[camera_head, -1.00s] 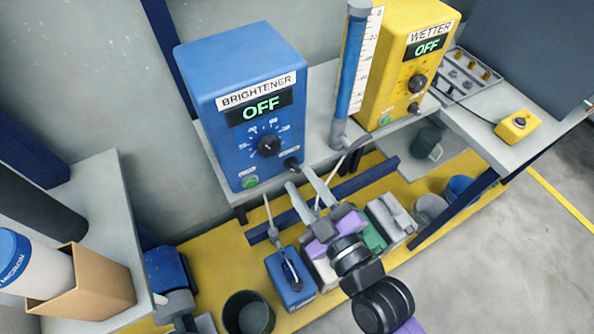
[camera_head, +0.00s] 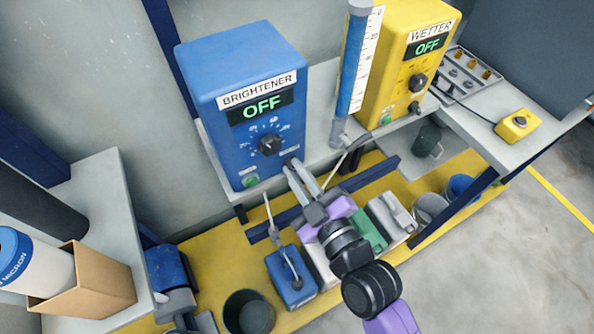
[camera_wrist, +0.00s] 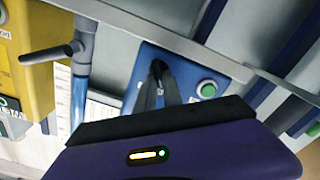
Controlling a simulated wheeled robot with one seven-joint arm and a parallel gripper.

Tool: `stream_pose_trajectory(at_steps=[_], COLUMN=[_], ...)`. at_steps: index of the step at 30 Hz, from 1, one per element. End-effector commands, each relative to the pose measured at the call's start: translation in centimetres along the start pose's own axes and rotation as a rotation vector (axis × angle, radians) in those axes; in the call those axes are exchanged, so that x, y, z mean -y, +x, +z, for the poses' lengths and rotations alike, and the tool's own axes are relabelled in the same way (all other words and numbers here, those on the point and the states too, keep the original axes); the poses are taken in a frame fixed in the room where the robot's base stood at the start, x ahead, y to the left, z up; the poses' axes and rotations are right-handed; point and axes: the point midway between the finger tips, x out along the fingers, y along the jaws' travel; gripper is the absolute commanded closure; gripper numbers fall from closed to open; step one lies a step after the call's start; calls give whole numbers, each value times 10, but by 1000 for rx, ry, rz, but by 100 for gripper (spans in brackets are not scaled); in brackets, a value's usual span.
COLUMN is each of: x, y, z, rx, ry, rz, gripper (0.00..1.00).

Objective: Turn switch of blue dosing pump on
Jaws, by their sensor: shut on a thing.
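The blue dosing pump (camera_head: 242,75) is labelled BRIGHTENER and its display (camera_head: 262,107) reads OFF. A dark dial (camera_head: 270,144) sits on its front, with a green button (camera_head: 251,181) at the lower left. The small dark switch at the lower right of the front is mostly hidden by my fingertips. My gripper (camera_head: 294,164) reaches up to that switch, its fingers close together and shut on it. In the wrist view, my gripper (camera_wrist: 158,88) meets the dark switch (camera_wrist: 158,68) on the blue pump's face, beside the green button (camera_wrist: 207,89).
A yellow pump (camera_head: 405,60) labelled WETTER, also showing OFF, stands to the right. A clear graduated tube (camera_head: 357,75) with blue liquid stands between the pumps.

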Motion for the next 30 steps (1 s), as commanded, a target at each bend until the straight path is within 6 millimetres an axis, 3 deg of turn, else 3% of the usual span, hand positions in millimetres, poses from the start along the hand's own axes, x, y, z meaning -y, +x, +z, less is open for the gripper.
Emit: stream_pose_trajectory(at_steps=[11, 30], x=[0, -6], y=[0, 0], z=[2, 4], rx=[1, 2], ry=[107, 680], rz=[1, 2], gripper=[100, 100])
